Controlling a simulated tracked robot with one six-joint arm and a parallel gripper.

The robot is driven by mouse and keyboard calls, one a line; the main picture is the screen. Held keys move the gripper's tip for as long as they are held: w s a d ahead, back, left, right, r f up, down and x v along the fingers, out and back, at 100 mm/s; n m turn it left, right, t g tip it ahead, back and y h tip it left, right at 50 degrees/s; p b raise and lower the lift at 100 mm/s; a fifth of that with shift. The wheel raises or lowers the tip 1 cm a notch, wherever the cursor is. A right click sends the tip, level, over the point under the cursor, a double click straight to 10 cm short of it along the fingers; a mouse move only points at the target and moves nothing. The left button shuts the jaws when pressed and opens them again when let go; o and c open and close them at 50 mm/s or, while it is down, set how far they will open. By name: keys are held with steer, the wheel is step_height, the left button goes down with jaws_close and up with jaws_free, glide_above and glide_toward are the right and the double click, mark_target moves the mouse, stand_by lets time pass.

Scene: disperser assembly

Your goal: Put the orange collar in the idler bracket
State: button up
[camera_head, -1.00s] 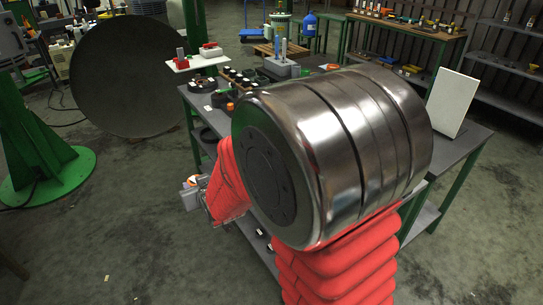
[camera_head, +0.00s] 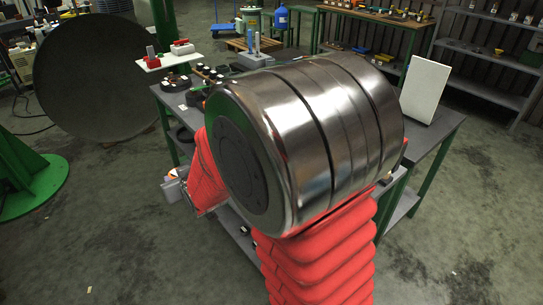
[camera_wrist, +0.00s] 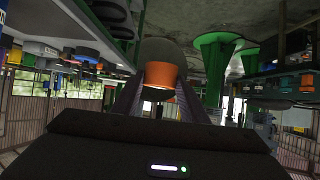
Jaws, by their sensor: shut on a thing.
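The orange collar (camera_wrist: 161,75) is between the two dark fingers of my gripper (camera_wrist: 160,98) in the wrist view, and the gripper is shut on it. In the head view my gripper (camera_head: 175,187) is low at the left, beside the near left side of the grey table and apart from the parts on its top. The collar is too small there to make out clearly. I cannot pick out the idler bracket for sure; my large arm link hides much of the tabletop. A grey block with an upright (camera_head: 253,58) stands at the table's far end.
The grey table (camera_head: 437,125) carries dark parts (camera_head: 176,84) on its left and a white upright panel (camera_head: 425,90) on its right. A small white shelf (camera_head: 168,61) with red items stands behind. A green stand (camera_head: 30,180) is at far left. Floor is clear at front left and right.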

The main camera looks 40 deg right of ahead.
steer(key=s+d+r+m+h, duration=0.1)
steer(key=d+r, duration=0.1)
steer(key=d, duration=0.9)
steer(key=s+d+r+m+h, duration=0.1)
steer(key=s+d+r, duration=0.1)
steer(key=d, duration=0.9)
steer(key=s+d+r+m+h, duration=0.2)
steer(key=d+r, duration=0.1)
steer(key=d, duration=0.9)
steer(key=shift+r+g, duration=0.15)
steer(key=shift+g, duration=0.25)
step_height(320, 180, down, 14)
steer(key=shift+r, duration=0.1)
steer(key=shift+f, duration=2.1)
